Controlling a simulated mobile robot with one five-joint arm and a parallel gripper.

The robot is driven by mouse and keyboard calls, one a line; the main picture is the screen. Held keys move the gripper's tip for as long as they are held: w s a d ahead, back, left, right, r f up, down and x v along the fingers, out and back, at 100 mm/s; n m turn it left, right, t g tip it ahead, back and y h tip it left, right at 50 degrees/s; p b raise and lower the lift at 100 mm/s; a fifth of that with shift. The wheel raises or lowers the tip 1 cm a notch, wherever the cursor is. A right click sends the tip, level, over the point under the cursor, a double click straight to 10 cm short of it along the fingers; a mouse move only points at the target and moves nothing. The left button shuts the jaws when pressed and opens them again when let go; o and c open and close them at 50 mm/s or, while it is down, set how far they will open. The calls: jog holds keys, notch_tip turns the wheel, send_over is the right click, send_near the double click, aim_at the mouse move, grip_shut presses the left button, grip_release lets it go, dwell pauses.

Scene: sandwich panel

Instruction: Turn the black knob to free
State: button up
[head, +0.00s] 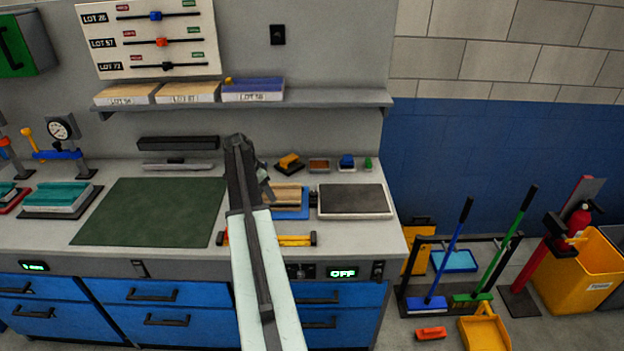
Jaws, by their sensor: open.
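A white board (148,38) on the wall carries three horizontal rails marked with lot labels. The lowest rail, LOT 73, has a black knob (167,66) near its middle. A blue knob (155,16) and an orange knob (161,42) sit on the rails above. Each rail has a small red tag toward its left and a green tag toward its right; their words are too small to read surely. My gripper (267,191) is at the end of my raised arm, over the bench, below and right of the board, apart from the black knob. It is open; its fingers are partly hidden.
A grey shelf (340,98) with several lot boxes juts out below the board. A blue tray (291,214) and a dark-topped plate (354,201) lie near my gripper. Cleaning tools stand right.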

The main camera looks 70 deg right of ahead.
aim_at(314, 193)
jog(key=s+d+r+m+g, duration=0.15)
jog(key=s+d+m, duration=0.25)
jog(key=s+d, duration=0.75)
jog(key=shift+t, duration=0.25)
jog(key=b+x, duration=0.6)
jog(key=x, duration=0.1)
jog(key=shift+s+a+f+b, duration=0.1)
jog(key=shift+a+f+b, duration=0.05)
jog(key=shift+a+b, duration=0.2)
